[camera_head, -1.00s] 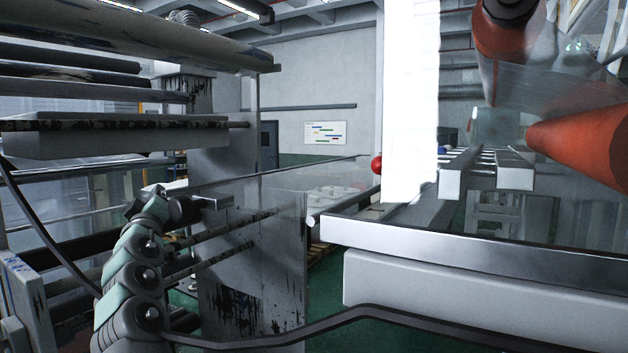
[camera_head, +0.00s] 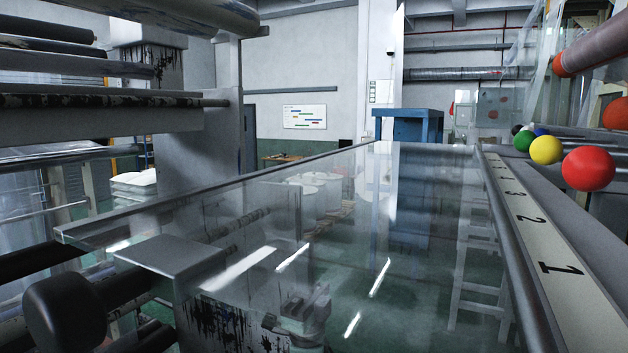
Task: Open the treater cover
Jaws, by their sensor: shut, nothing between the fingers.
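The treater cover is not labelled. A large clear panel (camera_head: 330,225) with a metal frame spans the middle of the view and lies nearly level. At its near left is a flat grey metal bracket (camera_head: 175,255) with a black rounded knob (camera_head: 65,315) beside it. I cannot tell whether this panel is the cover. My gripper is not clearly in view. A pale blocky shape (camera_head: 300,320) shows dimly through or in the clear panel, and I cannot tell what it is.
A numbered strip (camera_head: 555,270) and several coloured balls, with a red one (camera_head: 588,168) nearest, line the right side. Rollers and beams (camera_head: 100,100) crowd the left. A blue stand (camera_head: 410,125) is behind the panel. Green floor shows below.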

